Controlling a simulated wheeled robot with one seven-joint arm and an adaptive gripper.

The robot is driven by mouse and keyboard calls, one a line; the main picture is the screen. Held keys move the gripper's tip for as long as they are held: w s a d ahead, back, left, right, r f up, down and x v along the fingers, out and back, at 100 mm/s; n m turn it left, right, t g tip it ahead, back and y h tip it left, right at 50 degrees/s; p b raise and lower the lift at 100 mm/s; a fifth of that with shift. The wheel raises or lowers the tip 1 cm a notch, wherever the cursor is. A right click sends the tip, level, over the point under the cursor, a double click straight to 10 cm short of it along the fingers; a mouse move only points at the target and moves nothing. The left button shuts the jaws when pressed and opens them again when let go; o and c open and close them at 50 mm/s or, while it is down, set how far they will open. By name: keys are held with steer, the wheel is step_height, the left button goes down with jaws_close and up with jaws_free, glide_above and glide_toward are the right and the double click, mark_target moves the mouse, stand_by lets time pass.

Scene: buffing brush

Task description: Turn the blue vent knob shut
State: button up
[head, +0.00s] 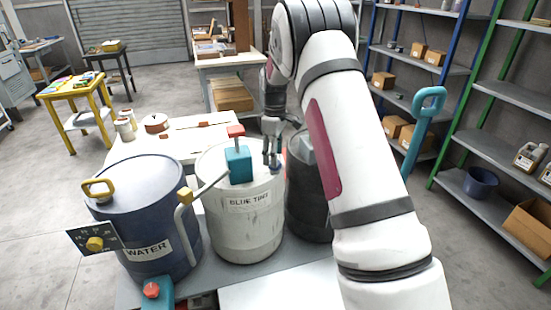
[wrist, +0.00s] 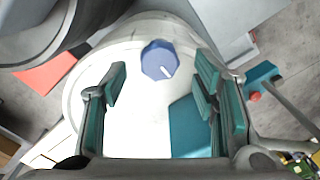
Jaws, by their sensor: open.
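The blue vent knob (wrist: 160,60) shows in the wrist view on the white top of a drum, with a pale pointer mark toward its lower right. My gripper (wrist: 160,78) is open, with its teal-padded fingers apart on the left and right of the picture and the knob showing between them. I cannot tell how far above the knob they are. In the head view my gripper (head: 271,150) is over the white drum labelled "BLUE TINT" (head: 240,222).
A teal block with a red top (head: 238,163) stands on the white drum, close to my gripper. A blue "WATER" drum (head: 142,215) is at left, a dark drum (head: 306,190) at right. A pale table (head: 180,140) is behind. Shelves (head: 490,150) line the right side.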

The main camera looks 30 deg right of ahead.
steer(key=shift+f, duration=1.25)
steer(key=c, duration=1.2)
steer(key=shift+o, duration=0.2)
